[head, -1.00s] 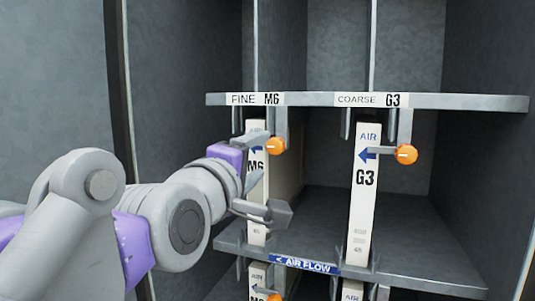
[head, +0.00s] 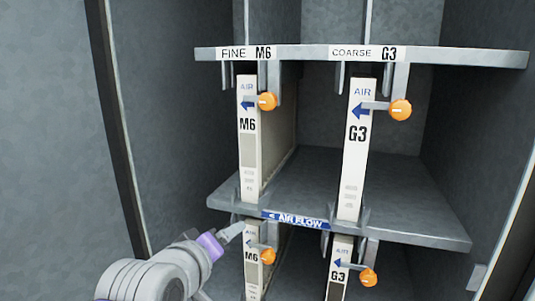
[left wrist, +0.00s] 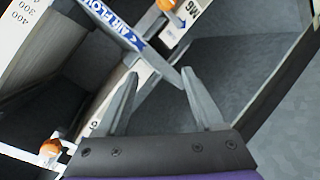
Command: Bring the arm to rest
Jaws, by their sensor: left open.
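My left gripper (head: 222,250) is low in the head view, in front of the lower-left part of the cabinet. A lower G3 filter (head: 339,265) is further right. My right gripper is in neither view.
Each filter has an orange knob beside it, such as the upper M6 one (head: 267,101). The shelf (head: 420,215) with the blue AIR FLOW strip (head: 296,220) juts out above the gripper. Grey wall (head: 50,130) is at the left.

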